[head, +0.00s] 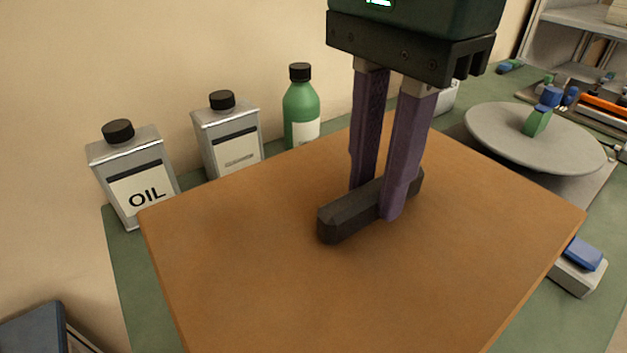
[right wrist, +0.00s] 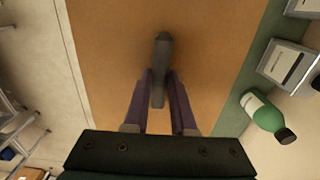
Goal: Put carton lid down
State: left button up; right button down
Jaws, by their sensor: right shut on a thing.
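The carton lid (head: 240,260) is a flat brown panel with a dark grey bar handle (head: 345,218) on top. It fills the middle of the head view and also shows in the right wrist view (right wrist: 100,40). My right gripper (head: 378,203) comes down from above, its two purple fingers on either side of the handle, shut on it. In the right wrist view the handle (right wrist: 160,70) runs between the fingers (right wrist: 161,95). Whatever is under the lid is hidden. My left gripper is not in view.
Two metal cans, one marked OIL (head: 135,180) and one beside it (head: 228,140), stand with a green bottle (head: 300,110) along the wall behind the lid. A grey round plate (head: 490,130) is at the right. A blue-topped block (head: 580,265) sits close to the lid's right edge.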

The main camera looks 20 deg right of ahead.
notch_tip(320, 180, down, 15)
jog(key=b, duration=0.3)
jog(key=shift+r, duration=0.2)
jog(key=shift+f, duration=0.15)
jog(key=shift+f, duration=0.1)
jog(key=c, duration=0.7)
grip_release()
jog(key=shift+c, duration=0.2)
